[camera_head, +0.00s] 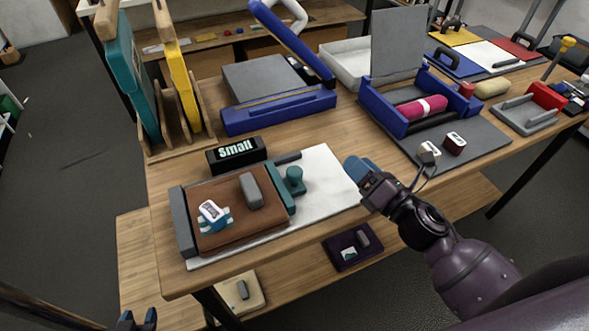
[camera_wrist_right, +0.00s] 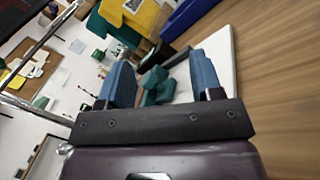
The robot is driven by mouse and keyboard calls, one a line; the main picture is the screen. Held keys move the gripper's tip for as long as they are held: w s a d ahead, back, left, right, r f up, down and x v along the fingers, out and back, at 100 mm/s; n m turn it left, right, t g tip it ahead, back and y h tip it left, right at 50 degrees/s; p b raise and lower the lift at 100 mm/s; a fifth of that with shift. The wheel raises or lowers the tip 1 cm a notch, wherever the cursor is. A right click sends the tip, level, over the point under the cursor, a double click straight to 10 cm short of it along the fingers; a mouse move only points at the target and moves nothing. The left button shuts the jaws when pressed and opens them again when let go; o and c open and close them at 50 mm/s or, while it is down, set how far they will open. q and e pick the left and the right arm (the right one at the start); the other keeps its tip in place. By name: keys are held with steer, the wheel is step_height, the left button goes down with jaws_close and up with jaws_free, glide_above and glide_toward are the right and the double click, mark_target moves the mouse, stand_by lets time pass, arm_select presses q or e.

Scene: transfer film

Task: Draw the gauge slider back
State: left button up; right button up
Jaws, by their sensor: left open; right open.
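The gauge slider is a teal bar with an upright round knob (camera_head: 294,181), at the right edge of a brown leather-like piece (camera_head: 235,231). A grey end bar (camera_head: 182,222) stands at that piece's left edge. They rest on a white sheet (camera_head: 327,177) on the wooden table. My right gripper (camera_head: 360,170) is open and empty, to the right of the knob and apart from it in the head view. In the right wrist view the teal knob (camera_wrist_right: 157,85) shows beyond and between the open fingers (camera_wrist_right: 162,78). My left gripper (camera_head: 137,320) is open at the bottom left, away from the table top.
A black "small" sign (camera_head: 236,154) stands behind the gauge. A grey block (camera_head: 250,190) and a small teal-and-white item (camera_head: 213,215) sit on the brown piece. A blue press (camera_head: 278,108) and blue tray (camera_head: 400,112) stand behind. The white sheet's right part is clear.

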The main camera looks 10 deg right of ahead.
mark_target(295, 171)
steer(key=a+n+g+y, duration=0.1)
steer(key=n+y, duration=0.1)
steer(key=n, duration=0.1)
steer(key=a+f+n+g+y, duration=0.1)
steer(key=n+g+y, duration=0.1)
steer(key=n, duration=0.2)
steer(key=a+n+g+y, duration=0.1)
steer(key=n+g, duration=0.1)
steer(key=n, duration=0.2)
steer(key=shift+s+f+y, duration=0.4)
steer(key=n+g, duration=0.1)
steer(key=n, duration=0.1)
steer(key=a+f+n+g+y, duration=0.1)
steer(key=shift+s+g, duration=0.3)
steer(key=p+x, duration=0.2)
steer(key=x, duration=0.7)
steer(key=shift+x, duration=0.8)
